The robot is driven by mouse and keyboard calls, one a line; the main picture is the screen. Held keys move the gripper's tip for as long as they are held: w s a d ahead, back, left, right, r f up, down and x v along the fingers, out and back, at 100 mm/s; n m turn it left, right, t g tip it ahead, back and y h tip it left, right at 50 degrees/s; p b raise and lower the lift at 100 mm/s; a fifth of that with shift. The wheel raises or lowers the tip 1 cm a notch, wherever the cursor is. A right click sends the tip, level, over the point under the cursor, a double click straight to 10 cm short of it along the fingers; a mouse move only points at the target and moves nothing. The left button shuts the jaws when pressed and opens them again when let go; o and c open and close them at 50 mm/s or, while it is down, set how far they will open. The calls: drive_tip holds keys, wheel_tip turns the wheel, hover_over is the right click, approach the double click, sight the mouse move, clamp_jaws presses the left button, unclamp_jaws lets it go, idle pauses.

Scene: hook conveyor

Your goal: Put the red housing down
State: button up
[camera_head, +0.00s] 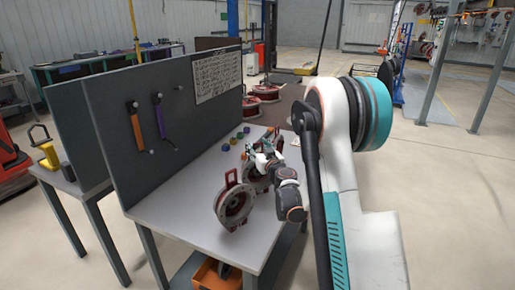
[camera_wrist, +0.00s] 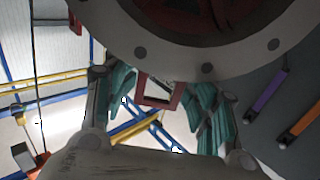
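In the head view my gripper (camera_head: 262,160) is low over the table, partly hidden by my wrist. Two round grey housings with red parts are there. The nearer one (camera_head: 233,206) stands on edge close to the table's front. The other (camera_head: 256,182) is just behind it, at my gripper and partly covered. In the wrist view a large grey flange with bolt holes (camera_wrist: 207,69) fills the top. Its red square handle (camera_wrist: 157,101) sits between my teal fingers, which appear to meet it on both sides. Contact of the held housing with the table is hidden.
The grey table (camera_head: 180,205) has a pegboard (camera_head: 185,105) at its back, with an orange tool (camera_head: 134,122) and a purple tool (camera_head: 160,115). Several small coloured pieces (camera_head: 240,135) lie behind my gripper. An orange bin (camera_head: 215,275) is under the table.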

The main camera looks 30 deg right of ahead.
idle(0.3)
drive_tip(key=shift+s+r, duration=0.1)
drive_tip(key=shift+s, duration=0.1)
drive_tip(key=s+a+p, duration=0.1)
drive_tip(key=s+p, duration=0.1)
drive_tip(key=s, duration=0.9)
drive_tip(key=shift+s+a+p, duration=0.2)
drive_tip(key=shift+s+p, duration=0.1)
